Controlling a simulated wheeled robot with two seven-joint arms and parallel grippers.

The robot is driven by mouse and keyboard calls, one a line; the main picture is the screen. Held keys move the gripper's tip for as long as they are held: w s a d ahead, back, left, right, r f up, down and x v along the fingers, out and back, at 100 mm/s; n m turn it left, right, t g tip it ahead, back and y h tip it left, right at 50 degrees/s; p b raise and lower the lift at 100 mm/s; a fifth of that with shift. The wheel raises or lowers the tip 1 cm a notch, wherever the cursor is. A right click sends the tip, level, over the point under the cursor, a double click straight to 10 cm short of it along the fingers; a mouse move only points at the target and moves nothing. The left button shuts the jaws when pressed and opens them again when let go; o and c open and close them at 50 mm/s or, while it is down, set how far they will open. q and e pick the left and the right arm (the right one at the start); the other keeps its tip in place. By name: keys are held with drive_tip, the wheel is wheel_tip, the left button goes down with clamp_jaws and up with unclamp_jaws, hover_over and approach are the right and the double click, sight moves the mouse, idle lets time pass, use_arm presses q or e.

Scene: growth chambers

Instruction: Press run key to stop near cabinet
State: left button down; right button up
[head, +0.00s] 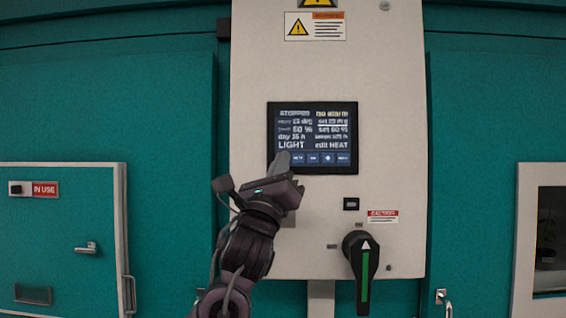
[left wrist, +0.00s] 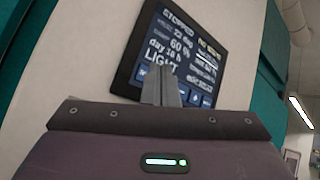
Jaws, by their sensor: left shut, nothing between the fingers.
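A dark touch screen (head: 312,137) is set in the pale control panel and also fills the upper middle of the left wrist view (left wrist: 150,35). Its top line reads STOPPED and no alarm, with LIGHT and edit HEAT lower down. A row of blue keys (head: 328,158) runs along its bottom edge. My left gripper (head: 282,161) is shut and empty, its fingertips over the lower left of the screen at the left end of the key row. In the left wrist view its fingers (left wrist: 162,86) cover part of that row. I cannot tell whether they touch. My right gripper is out of view.
The pale panel (head: 395,110) stands between teal cabinet walls (head: 110,110). Below the screen are a small black switch (head: 351,204) and a large black rotary handle with a green stripe (head: 362,260). A left door has a lever handle (head: 86,248).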

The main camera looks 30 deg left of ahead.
use_arm(q)
drive_tip(key=shift+s+d, duration=0.1)
drive_tip(key=s+d, duration=0.1)
drive_tip(key=s+b, duration=0.1)
drive_tip(key=s+d+b, duration=0.1)
drive_tip(key=s, duration=0.1)
drive_tip(key=shift+s+d, duration=0.1)
drive_tip(key=shift+d, duration=0.2)
idle(0.8)
